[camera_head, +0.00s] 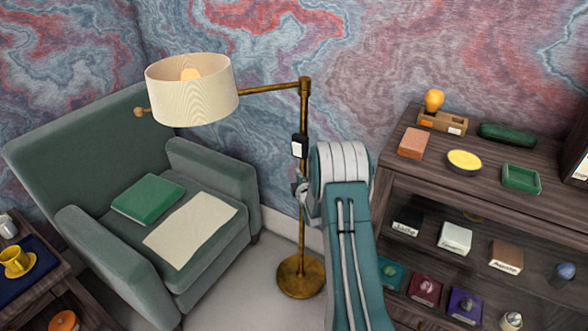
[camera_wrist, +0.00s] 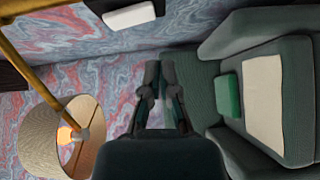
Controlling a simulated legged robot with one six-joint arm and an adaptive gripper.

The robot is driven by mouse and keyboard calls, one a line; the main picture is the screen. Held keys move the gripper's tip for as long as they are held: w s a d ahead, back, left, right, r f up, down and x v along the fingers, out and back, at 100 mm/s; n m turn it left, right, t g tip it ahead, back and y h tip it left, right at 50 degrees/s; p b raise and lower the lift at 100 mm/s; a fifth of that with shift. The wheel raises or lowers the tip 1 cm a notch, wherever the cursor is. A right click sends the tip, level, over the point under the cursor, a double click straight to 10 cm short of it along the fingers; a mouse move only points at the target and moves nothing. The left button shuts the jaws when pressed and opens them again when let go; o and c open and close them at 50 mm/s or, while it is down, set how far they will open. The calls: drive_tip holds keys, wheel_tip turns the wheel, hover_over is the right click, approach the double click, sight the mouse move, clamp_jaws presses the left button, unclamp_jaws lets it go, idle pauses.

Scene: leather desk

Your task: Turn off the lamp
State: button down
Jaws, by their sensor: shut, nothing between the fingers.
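The floor lamp has a cream shade (camera_head: 192,92) and a brass pole (camera_head: 304,100) on a round brass base (camera_head: 301,277). Its bulb (camera_wrist: 66,134) glows orange inside the shade, which fills the lower left of the wrist view. A black box with a white switch face (camera_head: 298,147) sits on the pole. It also shows at the top of the wrist view as a white rocker in a dark housing (camera_wrist: 128,16). My gripper (camera_wrist: 160,72) is shut and empty, apart from the switch. In the head view my arm hides most of the gripper, near the pole below the switch.
A green armchair (camera_head: 88,140) with a green book (camera_head: 148,198) and a cream sheet (camera_head: 192,228) stands left of the pole. A dark wooden shelf unit (camera_head: 400,165) with small boxes stands at right. A side table with a yellow cup (camera_head: 16,261) is at lower left.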

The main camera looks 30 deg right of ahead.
drive_tip(key=s+a, duration=0.4)
drive_tip(key=s, duration=0.1)
drive_tip(key=s+a+r+m+g+y, duration=0.1)
drive_tip(key=s+a+r+m+g, duration=0.25)
drive_tip(key=a+r, duration=0.4)
drive_tip(key=s+a+r+m+g+y, duration=0.15)
drive_tip(key=s+a+r+m, duration=0.3)
drive_tip(key=r, duration=0.65)
drive_tip(key=s+a+r+m+g, duration=0.1)
drive_tip(key=s+a, duration=0.3)
drive_tip(key=s, duration=0.5)
drive_tip(key=s+a+r+m+g+y, duration=0.1)
drive_tip(key=s+a+r+m+g, duration=0.1)
drive_tip(key=s, duration=0.7)
drive_tip(key=s+a+r+m+g+y, duration=0.1)
drive_tip(key=s+a+m+g, duration=0.2)
drive_tip(key=s+a, duration=0.3)
drive_tip(key=s, duration=0.4)
drive_tip(key=shift+r, duration=0.25)
